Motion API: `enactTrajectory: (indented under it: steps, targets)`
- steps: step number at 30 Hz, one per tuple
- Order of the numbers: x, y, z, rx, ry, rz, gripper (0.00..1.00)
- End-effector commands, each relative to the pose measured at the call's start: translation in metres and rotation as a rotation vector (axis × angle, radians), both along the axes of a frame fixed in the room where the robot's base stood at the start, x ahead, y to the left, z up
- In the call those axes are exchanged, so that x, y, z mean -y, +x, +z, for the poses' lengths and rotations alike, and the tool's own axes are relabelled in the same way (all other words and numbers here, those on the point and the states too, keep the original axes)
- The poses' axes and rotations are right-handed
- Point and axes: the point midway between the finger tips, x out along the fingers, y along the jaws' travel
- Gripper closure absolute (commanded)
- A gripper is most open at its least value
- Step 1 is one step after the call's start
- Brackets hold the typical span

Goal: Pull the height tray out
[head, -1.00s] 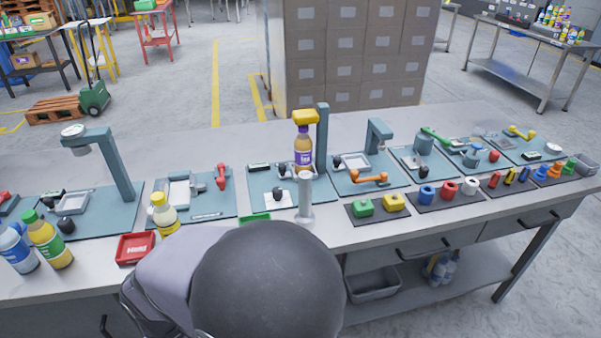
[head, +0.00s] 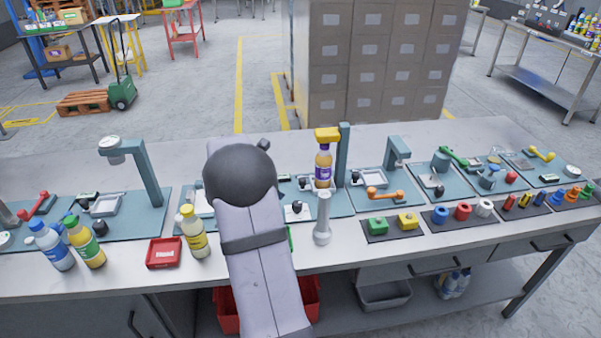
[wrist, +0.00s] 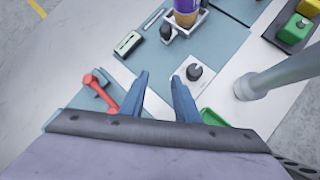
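No label shows which tray is the height tray. In the head view a pale tray with a black knob (head: 105,206) sits below a dial gauge on a post (head: 110,146) at the left. A purple-labelled bottle (head: 323,165) stands under a yellow head at the centre; in the wrist view it is on a white tray (wrist: 200,22) with a black knob (wrist: 165,33). Another pale tray (head: 370,177) lies right of it. My gripper (wrist: 163,78) is open and empty above the bench, near a white plate with a black knob (wrist: 194,73). My arm hides it in the head view.
A red lever (wrist: 100,88) is left of my fingers and a grey post (wrist: 262,85) right of them. Bottles (head: 194,233) and a red tray (head: 164,252) stand at the bench front. Coloured parts (head: 408,221) lie to the right.

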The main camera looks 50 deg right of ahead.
Motion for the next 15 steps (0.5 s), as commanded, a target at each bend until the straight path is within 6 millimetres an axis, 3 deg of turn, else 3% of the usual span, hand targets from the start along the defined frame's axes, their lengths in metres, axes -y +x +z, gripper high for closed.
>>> enactTrajectory:
  steps: [1, 3, 6, 15]
  targets:
    - [0.023, -0.005, 0.005, -0.049, -0.032, 0.036, 0.71]
    - [0.045, -0.009, 0.009, -0.108, -0.071, 0.086, 0.71]
    - [0.064, -0.013, 0.012, -0.161, -0.103, 0.129, 0.71]
    - [0.074, -0.014, 0.009, -0.187, -0.117, 0.149, 0.71]
